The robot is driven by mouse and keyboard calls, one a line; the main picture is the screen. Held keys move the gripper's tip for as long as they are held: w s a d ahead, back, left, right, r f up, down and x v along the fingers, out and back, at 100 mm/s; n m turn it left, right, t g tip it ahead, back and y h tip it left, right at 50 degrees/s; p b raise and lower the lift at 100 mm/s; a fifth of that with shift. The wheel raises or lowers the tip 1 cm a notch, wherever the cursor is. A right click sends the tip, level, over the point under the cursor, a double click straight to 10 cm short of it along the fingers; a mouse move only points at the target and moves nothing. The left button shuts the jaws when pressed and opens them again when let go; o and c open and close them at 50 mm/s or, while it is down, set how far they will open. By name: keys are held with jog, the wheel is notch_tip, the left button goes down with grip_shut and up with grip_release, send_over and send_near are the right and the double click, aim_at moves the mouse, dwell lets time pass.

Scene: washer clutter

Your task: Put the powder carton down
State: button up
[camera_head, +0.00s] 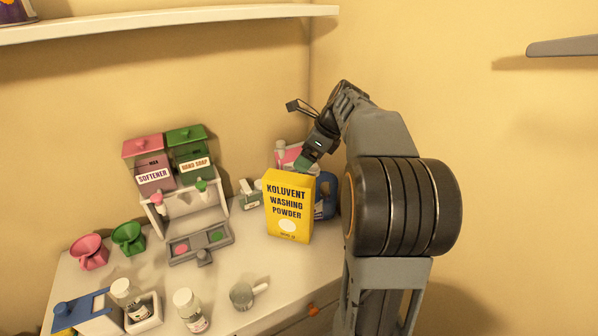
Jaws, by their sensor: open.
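The powder carton (289,212) is yellow, labelled "KOLUVENT WASHING POWDER", and stands upright on the white worktop (215,280), right of the middle. My arm comes in from the right.
A blue bottle (326,196) and a pinkish pack (290,153) stand behind the carton. The softener and hand soap dispenser (168,165) stands left. Cups (89,251), small bottles (190,310) and a grey mug (242,295) crowd the left and front. A shelf (170,18) hangs above.

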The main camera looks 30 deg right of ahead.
jog(key=s+a+f+n+h, duration=0.2)
jog(key=s+a+f+n, duration=0.2)
jog(key=n, duration=0.9)
jog(key=s+a+f+n+h, duration=0.2)
jog(key=s+a+f+n, duration=0.1)
jog(key=s+a+n, duration=0.7)
jog(key=shift+s+a+f+n, duration=0.3)
jog(key=shift+s+f+n, duration=0.05)
jog(key=shift+s+n, duration=1.6)
jog(key=shift+c, duration=0.3)
